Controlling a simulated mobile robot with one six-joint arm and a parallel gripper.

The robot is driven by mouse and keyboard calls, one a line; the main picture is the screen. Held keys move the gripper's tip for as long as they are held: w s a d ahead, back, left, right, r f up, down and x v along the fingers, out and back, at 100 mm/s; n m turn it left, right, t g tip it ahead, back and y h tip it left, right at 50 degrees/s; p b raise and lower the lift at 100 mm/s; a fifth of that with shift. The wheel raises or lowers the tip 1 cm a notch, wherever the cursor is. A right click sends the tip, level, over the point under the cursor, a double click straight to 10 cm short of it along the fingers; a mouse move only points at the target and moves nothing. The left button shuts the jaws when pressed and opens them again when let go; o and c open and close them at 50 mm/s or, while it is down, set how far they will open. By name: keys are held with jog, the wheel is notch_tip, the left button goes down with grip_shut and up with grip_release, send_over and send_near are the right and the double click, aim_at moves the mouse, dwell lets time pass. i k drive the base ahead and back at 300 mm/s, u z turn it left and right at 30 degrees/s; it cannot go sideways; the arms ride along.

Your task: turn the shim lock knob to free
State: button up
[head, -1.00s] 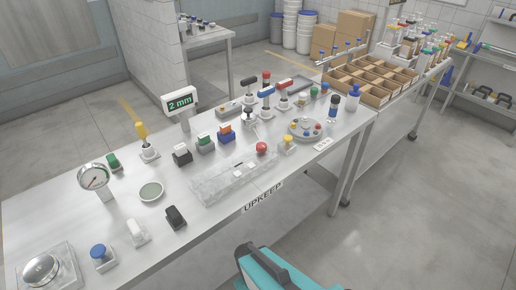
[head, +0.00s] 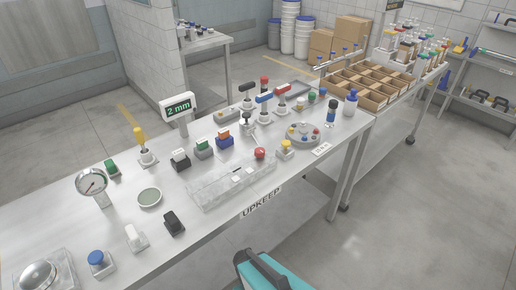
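I cannot tell for certain which control is the shim lock knob; no label naming it is readable. Candidates on the steel bench (head: 120,222) are T-handled knobs at the back: a black one (head: 248,88), a blue one (head: 264,98) and a red one (head: 282,87). A small display (head: 179,107) to their left reads "2 mm". A small metal clamp-like piece (head: 247,121) stands in front of the black and blue knobs. A yellow-handled lever (head: 141,137) stands upright left of the display. My gripper is not in view.
A round dial gauge (head: 92,182), rocker switches and a grey disc with coloured knobs (head: 304,133) crowd the bench. A cardboard compartment tray (head: 362,88) stands at the far right.

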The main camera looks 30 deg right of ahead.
aim_at(259, 153)
jog(key=z, duration=0.25)
jog(key=k, duration=0.5)
jog(key=u, duration=1.4)
jog(key=i, duration=0.5)
